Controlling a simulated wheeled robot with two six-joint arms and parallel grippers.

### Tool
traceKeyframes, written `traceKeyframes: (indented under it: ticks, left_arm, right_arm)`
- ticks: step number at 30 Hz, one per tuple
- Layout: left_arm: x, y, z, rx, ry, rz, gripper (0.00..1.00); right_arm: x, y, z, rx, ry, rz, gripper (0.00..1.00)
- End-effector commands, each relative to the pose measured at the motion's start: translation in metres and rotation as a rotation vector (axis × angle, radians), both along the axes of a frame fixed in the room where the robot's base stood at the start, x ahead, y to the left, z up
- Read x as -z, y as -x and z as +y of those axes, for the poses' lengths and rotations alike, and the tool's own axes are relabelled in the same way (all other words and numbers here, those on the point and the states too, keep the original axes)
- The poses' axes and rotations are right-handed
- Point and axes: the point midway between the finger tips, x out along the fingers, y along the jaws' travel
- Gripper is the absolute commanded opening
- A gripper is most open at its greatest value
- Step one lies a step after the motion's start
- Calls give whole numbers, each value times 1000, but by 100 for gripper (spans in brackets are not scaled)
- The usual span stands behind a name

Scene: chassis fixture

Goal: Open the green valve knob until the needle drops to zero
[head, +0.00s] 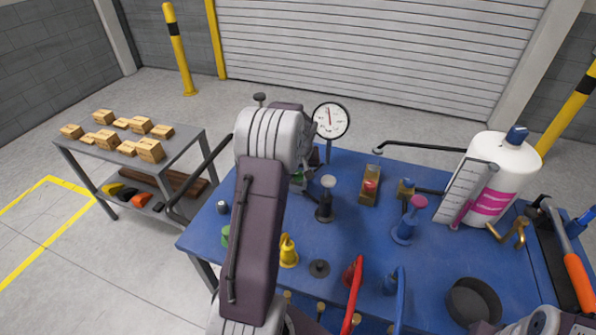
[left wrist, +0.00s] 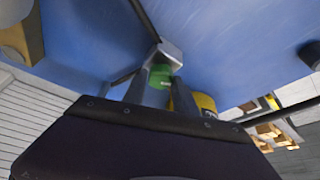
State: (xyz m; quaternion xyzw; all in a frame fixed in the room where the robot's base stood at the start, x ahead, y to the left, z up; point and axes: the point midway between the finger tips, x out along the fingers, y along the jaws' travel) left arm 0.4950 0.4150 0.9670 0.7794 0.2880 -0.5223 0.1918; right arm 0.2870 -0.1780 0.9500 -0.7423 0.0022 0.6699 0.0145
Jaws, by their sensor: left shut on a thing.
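The green valve knob (left wrist: 160,76) shows between the fingers of my left gripper (left wrist: 157,88) in the left wrist view, and the gripper is shut on it. In the head view a small patch of the green knob (head: 299,178) shows beside my left wrist, which hides most of the knob and the fingers. The round white gauge (head: 330,119) stands on a post just behind. Its needle points roughly upward; the scale is too small to read. My right gripper is not in view.
The blue table (head: 335,240) carries a black-based plunger (head: 325,205), a yellow piece (head: 288,251), a blue valve with a pink top (head: 409,222), a white bottle (head: 500,175) and a dark bowl (head: 473,301).

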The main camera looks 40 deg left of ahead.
Motion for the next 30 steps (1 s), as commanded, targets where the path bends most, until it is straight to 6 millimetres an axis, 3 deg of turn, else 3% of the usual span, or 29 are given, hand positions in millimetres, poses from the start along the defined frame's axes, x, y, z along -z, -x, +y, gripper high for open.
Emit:
traceKeyframes:
  ticks: [14, 30]
  left_arm:
    - [1, -4, -2, -450, -3, -4, 0]
    - [-3, -6, -2, -901, -1, -4, 0]
  right_arm:
    - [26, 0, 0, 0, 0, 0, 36]
    - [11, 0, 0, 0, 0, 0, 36]
